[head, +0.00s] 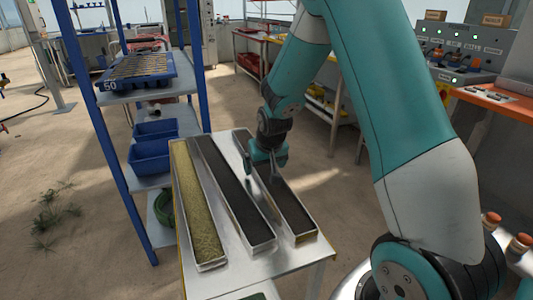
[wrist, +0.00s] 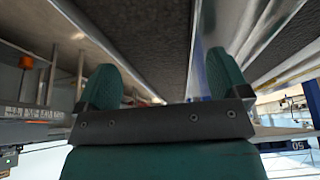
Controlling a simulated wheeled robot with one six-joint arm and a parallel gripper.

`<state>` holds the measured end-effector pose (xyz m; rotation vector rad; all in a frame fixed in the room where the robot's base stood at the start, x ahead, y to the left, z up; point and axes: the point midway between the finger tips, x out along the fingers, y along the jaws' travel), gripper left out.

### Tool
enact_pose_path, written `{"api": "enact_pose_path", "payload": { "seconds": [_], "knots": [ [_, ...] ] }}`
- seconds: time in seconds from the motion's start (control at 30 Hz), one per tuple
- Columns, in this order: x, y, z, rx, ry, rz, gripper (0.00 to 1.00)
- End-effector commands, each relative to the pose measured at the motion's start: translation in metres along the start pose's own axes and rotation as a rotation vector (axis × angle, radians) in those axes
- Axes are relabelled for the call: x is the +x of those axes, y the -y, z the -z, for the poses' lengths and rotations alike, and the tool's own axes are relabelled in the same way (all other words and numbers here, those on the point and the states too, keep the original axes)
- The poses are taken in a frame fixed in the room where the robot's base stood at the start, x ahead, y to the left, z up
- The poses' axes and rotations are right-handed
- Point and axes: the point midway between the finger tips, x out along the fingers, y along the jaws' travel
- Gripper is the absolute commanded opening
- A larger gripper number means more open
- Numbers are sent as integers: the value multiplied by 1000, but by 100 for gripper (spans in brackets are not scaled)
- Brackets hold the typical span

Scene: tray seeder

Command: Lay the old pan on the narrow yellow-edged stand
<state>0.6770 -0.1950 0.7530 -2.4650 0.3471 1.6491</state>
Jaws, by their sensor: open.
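Three long narrow metal pans lie side by side on a light metal table with some yellow along its edge (head: 315,268). The left pan (head: 209,264) holds tan grains; the middle pan (head: 262,246) and the right pan (head: 305,238) hold dark soil. I cannot tell which is the old pan, or whether this table is the yellow-edged stand. My gripper (head: 266,172) is open over the right pan's far half and hides part of it. In the wrist view my open fingers (wrist: 162,78) show close to dark soil and metal pan walls, with nothing clearly held.
A blue-posted shelf stands left, with a blue tray (head: 137,83) on top and blue bins (head: 152,157) below. An orange-edged bench (head: 495,102) with a control box (head: 460,50) is at right. Open floor (head: 60,240) lies at left.

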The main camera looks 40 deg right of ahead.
Motion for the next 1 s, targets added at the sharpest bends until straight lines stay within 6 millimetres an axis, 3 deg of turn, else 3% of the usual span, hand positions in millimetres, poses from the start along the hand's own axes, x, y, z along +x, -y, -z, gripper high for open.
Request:
{"api": "enact_pose_path", "payload": {
  "seconds": [0.17, 0.6, 0.8, 1.0],
  "knots": [
    [-29, 0, 2, 0, -5, 0, 94],
    [-138, 0, 2, 0, -7, 0, 94],
    [-165, 0, 1, 0, -5, 0, 94],
    [-172, 0, 0, 0, -2, 0, 94]
  ]
}}
